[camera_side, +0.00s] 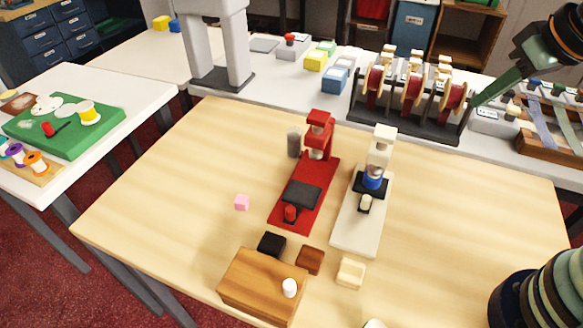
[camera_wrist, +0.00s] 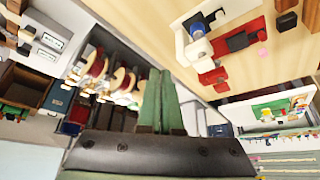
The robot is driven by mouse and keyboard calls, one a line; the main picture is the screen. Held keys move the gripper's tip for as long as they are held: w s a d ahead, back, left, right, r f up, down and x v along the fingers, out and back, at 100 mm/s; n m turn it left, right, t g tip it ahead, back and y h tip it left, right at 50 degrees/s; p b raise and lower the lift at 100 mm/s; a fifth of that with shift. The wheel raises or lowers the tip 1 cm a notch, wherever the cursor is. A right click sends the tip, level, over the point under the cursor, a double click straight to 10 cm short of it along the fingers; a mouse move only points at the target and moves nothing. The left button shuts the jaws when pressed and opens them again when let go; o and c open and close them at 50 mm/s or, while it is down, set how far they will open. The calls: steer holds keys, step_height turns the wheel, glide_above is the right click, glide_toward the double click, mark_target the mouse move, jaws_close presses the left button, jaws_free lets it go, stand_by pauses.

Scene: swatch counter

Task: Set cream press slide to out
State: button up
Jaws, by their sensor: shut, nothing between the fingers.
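The cream press (camera_side: 350,232) stands on the wooden table, right of the red press, with a blue part (camera_side: 373,177) under its upright head (camera_side: 382,145). Its dark slide (camera_side: 374,188) sits in under the head, close to the column, with a cream knob (camera_side: 366,202) at the front. The cream press also shows upside down in the wrist view (camera_wrist: 234,9). My gripper (camera_side: 478,103) is shut and empty, high at the upper right, far from the press. Its green fingers (camera_wrist: 157,90) lie together in the wrist view.
The red press (camera_side: 277,216) has its dark plate (camera_side: 302,194) farther forward. A spool rack (camera_side: 410,95) is behind. The table right of the cream press is clear.

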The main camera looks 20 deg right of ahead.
steer(key=o, duration=0.5)
steer(key=shift+r, duration=0.15)
steer(key=shift+o, duration=1)
step_height(320, 180, up, 5)
steer(key=n+g, duration=0.6)
steer(key=n, duration=1.5)
glide_above(367, 198)
steer(key=shift+n, duration=0.3)
step_height(367, 198, down, 28)
steer(key=shift+r, duration=0.25)
jaws_close()
